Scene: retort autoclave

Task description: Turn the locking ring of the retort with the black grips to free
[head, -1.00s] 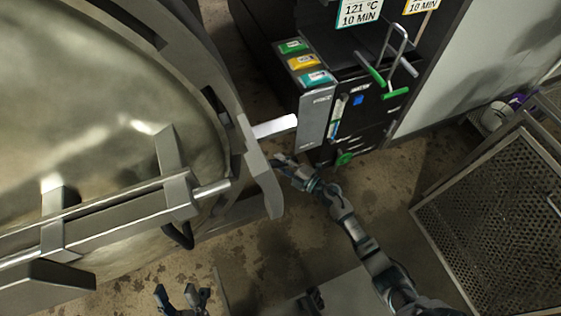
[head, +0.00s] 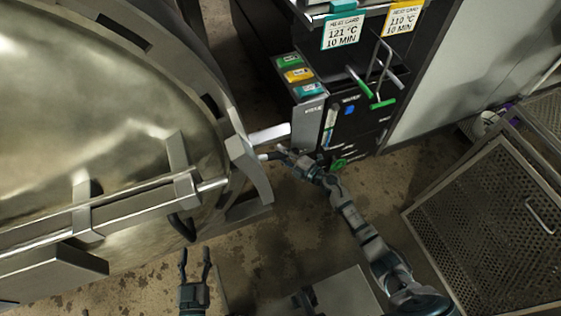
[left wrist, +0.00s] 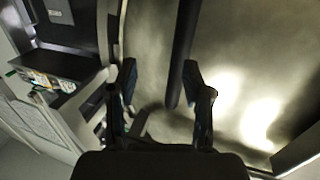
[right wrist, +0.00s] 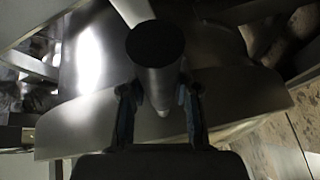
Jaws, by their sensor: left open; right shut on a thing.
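The retort's large round metal door (head: 110,110) fills the left of the head view, with the grey locking ring (head: 205,95) around its edge. A black grip (head: 182,228) hangs below the door's crossbar; a dark bar (left wrist: 183,50) shows just beyond the fingers in the left wrist view. My left gripper (head: 195,251) is open and empty, just below that grip. My right gripper (head: 281,152) is shut on a grip at the ring's right side. In the right wrist view, that grip (right wrist: 157,55), a bar with a black round end, lies between the fingers, partly hiding their contact.
A dark control cabinet (head: 355,125) with coloured buttons and green-handled levers stands close behind my right gripper. A perforated metal basket (head: 485,215) is at the right. Floor (head: 130,285) is open below the door.

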